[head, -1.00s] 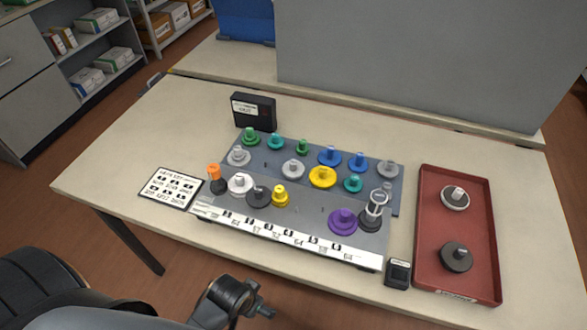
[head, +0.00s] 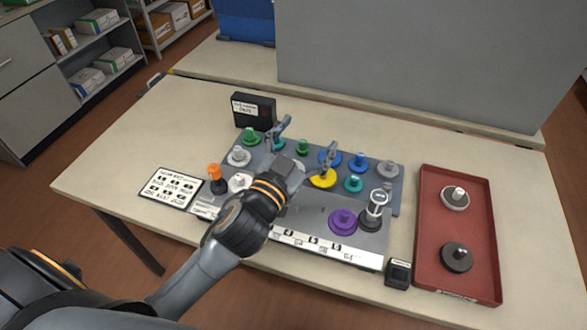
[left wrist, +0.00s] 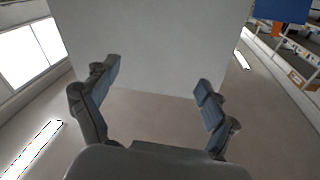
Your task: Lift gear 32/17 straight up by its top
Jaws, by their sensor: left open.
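Several coloured gears with top knobs stand on a grey board (head: 312,213); I cannot read which one is gear 32/17. Among them are a yellow gear (head: 323,181), a purple gear (head: 343,220), a blue gear (head: 359,162), a teal gear (head: 353,184) and a light grey gear (head: 388,169). My left gripper (head: 303,140) is open above the middle of the board, its fingers spread toward the back. My arm hides gears in the front left. In the left wrist view the open fingers (left wrist: 158,88) have nothing between them. My right gripper is not in view.
A red tray (head: 428,230) at the right holds a light gear (head: 455,198) and a dark gear (head: 456,257). A black box (head: 254,110) stands behind the board, a label card (head: 171,189) lies left. A tall grey panel (head: 420,65) closes off the back.

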